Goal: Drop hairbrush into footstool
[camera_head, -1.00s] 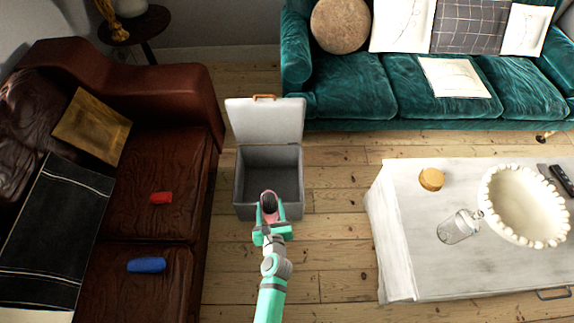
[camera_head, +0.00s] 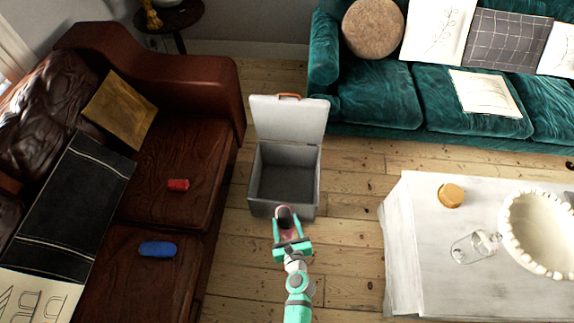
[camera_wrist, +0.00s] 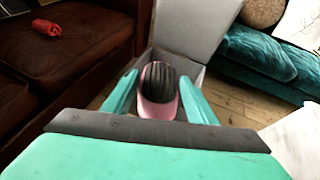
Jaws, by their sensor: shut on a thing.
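The footstool (camera_head: 263,208) is a grey storage box on the floor with its lid (camera_head: 290,118) raised and its inside looking empty. My gripper (camera_head: 288,226) is shut on the hairbrush (camera_head: 284,214), which has a pink body and dark bristles. The hairbrush overlaps the footstool's front edge in the head view; its height above the rim is hard to tell. In the wrist view the hairbrush (camera_wrist: 158,92) sits between my green fingers, with the footstool (camera_wrist: 192,70) partly hidden behind it.
A brown leather sofa (camera_head: 180,145) stands left, with a red item (camera_head: 178,185) and a blue item (camera_head: 157,249) on it. A white table (camera_head: 415,270) with a jar (camera_head: 474,247) stands right. A teal sofa (camera_head: 370,100) is behind. Floorboards (camera_head: 345,200) between are clear.

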